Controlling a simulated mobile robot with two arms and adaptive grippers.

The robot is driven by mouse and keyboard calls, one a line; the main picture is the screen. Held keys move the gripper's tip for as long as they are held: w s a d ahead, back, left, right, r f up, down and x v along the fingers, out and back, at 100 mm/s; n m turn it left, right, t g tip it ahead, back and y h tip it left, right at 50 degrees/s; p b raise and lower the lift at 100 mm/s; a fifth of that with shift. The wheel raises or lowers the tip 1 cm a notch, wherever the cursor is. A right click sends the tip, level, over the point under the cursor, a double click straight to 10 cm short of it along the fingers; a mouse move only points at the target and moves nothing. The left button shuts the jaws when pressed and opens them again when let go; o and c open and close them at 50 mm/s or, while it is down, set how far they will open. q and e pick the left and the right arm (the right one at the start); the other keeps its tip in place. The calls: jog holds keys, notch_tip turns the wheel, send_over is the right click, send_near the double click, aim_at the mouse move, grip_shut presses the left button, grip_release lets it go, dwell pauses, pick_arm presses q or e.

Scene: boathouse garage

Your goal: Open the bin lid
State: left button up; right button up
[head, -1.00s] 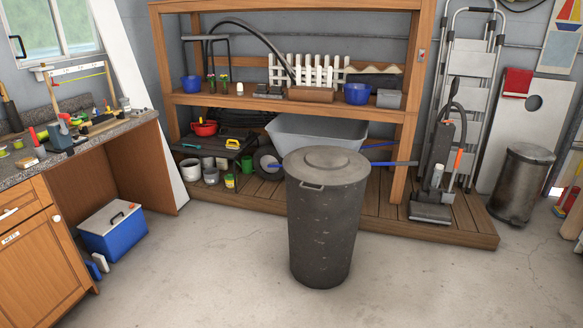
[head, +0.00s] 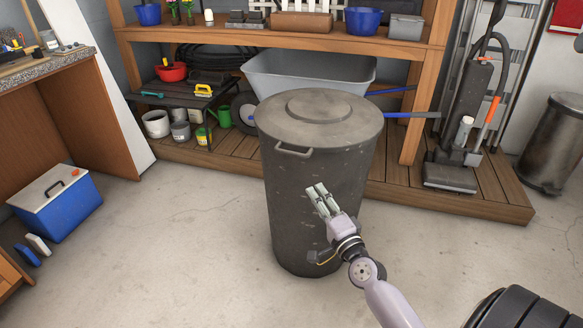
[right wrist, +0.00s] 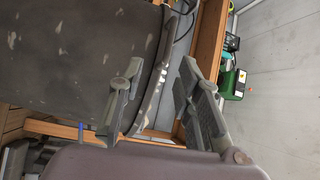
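The dark grey bin (head: 300,215) stands upright on the floor in the middle of the head view. Its round lid (head: 340,127) lies flat on top and is shut. A small handle (head: 293,151) juts from the lid's front left edge. My right gripper (head: 317,190) is in front of the bin, below and right of the handle, its fingers pointing up. In the right wrist view, its two fingers (right wrist: 160,72) are apart with nothing clearly held, and the bin wall (right wrist: 75,50) fills the upper left. My left gripper is out of view.
A wooden shelf unit (head: 270,32) with a plank base stands behind the bin, holding a wheelbarrow (head: 305,75). A vacuum cleaner (head: 460,125) and a second bin (head: 553,143) are at right. A blue cooler (head: 57,205) sits at left. Floor around the bin is clear.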

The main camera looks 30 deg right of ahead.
jog(key=r, duration=0.1)
send_near(292, 153)
jog(key=w, duration=0.4)
jog(key=w+d, duration=0.1)
jog(key=w, duration=0.4)
jog(key=shift+w+d+r+b, duration=0.15)
jog(key=shift+d+b, duration=0.15)
jog(key=shift+d, duration=0.05)
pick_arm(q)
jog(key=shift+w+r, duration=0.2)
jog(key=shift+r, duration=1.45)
pick_arm(e)
jog(key=shift+w+d+r, duration=0.1)
jog(key=shift+w+r, duration=0.05)
jog(key=shift+w, duration=0.4)
grip_shut()
